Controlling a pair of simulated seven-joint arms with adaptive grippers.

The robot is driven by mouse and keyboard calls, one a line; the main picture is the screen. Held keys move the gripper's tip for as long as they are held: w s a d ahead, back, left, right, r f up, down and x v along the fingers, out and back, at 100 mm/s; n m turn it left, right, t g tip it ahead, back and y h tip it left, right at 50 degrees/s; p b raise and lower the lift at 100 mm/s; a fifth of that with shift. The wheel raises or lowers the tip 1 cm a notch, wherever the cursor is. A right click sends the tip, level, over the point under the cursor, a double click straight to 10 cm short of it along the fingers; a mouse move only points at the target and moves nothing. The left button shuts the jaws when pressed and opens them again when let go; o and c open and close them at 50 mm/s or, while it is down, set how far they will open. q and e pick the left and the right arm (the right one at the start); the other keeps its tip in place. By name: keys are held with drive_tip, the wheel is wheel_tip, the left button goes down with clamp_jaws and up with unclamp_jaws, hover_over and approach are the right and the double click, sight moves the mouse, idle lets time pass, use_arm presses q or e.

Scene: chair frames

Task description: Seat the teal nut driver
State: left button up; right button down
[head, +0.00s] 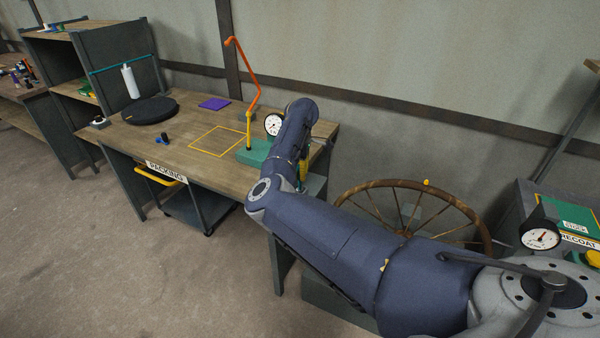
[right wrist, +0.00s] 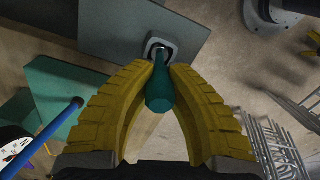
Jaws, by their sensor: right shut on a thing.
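The teal nut driver (right wrist: 160,97) is between the two yellow fingers of my right gripper (right wrist: 163,72) in the right wrist view. The fingers are closed around its handle. Its far end meets a pale-rimmed socket (right wrist: 173,43) on a dark grey plate (right wrist: 112,22); I cannot tell how deep it sits. My left gripper is not in view.
The wooden bench (head: 180,122) carries a teal block (head: 253,154) with a jointed orange-yellow rod (head: 257,88), a dial gauge (head: 273,124), a black disc (head: 149,110) and a purple pad (head: 214,104). A yellow-outlined square (head: 219,140) is empty. A spoked wheel (head: 350,199) stands right of the bench.

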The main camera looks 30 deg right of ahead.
drive_tip(key=shift+f, duration=0.2)
drive_tip(key=c, duration=1.4)
unclamp_jaws()
drive_tip(key=shift+o, duration=0.2)
drive_tip(key=shift+r, duration=0.1)
wheel_tip(320, 180, up, 12)
drive_tip(key=shift+d+f, duration=0.1)
